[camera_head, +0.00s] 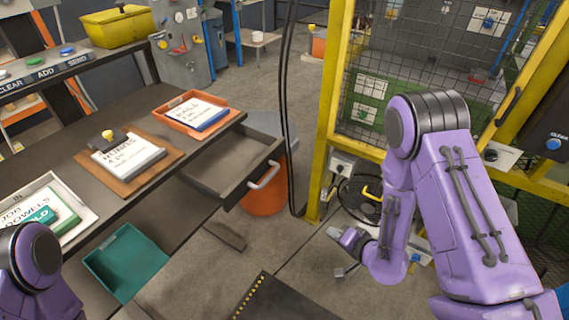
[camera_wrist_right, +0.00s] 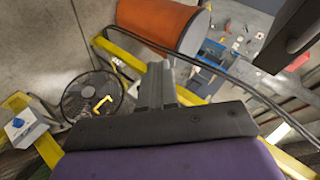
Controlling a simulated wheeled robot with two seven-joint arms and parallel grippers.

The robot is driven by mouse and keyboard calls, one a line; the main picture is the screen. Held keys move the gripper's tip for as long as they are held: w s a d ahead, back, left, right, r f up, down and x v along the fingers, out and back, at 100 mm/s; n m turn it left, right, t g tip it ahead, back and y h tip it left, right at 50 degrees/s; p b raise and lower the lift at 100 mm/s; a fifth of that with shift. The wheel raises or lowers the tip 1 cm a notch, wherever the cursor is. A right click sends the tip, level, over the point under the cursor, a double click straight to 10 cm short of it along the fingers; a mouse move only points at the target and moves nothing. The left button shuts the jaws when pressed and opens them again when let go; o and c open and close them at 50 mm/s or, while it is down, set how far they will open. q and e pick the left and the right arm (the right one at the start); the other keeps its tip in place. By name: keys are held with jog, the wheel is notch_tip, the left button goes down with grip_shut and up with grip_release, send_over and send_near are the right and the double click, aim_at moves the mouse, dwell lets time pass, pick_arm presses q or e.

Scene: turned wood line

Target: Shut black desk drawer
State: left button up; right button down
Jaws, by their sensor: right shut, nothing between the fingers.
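The black desk drawer (camera_head: 215,185) is pulled out from under the dark desk (camera_head: 140,110) in the head view. Its light grey bar handle (camera_head: 264,175) is on the front panel, facing right. My right gripper (camera_head: 350,240) is to the right of and nearer than the handle, apart from it, over the floor. In the right wrist view its fingers (camera_wrist_right: 155,85) are together with nothing between them. A dark edge at that view's top right may be the drawer; I cannot tell. Only a purple link of my left arm shows at lower left; its gripper is out of frame.
An orange bin (camera_head: 265,190) stands below and behind the drawer front. A yellow-framed mesh cage (camera_head: 330,110) and a floor fan (camera_head: 362,198) are to the right. Trays and papers lie on the desk. A teal tray (camera_head: 126,262) sits lower left.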

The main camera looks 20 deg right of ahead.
jog(key=w+r+t+y, duration=0.15)
jog(key=r+y, duration=0.25)
jog(key=r, duration=0.4)
jog(key=w+r+y, duration=0.2)
jog(key=r+y, duration=0.1)
jog(key=r, duration=0.5)
pick_arm(q)
jog(key=shift+s+r+p, duration=0.3)
jog(key=shift+r+p, duration=0.35)
jog(key=shift+r, duration=0.05)
jog(key=shift+s+r+p, duration=0.3)
jog(key=shift+r+p, duration=0.35)
jog(key=shift+r, duration=0.1)
jog(key=shift+s+r+p, duration=0.3)
jog(key=shift+r+p, duration=0.35)
jog(key=shift+r, duration=0.05)
pick_arm(e)
jog(key=x, duration=1.4)
jog(key=shift+w+r+y, duration=0.25)
jog(key=shift+w+y, duration=0.05)
jog(key=shift+w, duration=0.2)
jog(key=shift+a, duration=0.1)
jog(key=shift+w, duration=0.2)
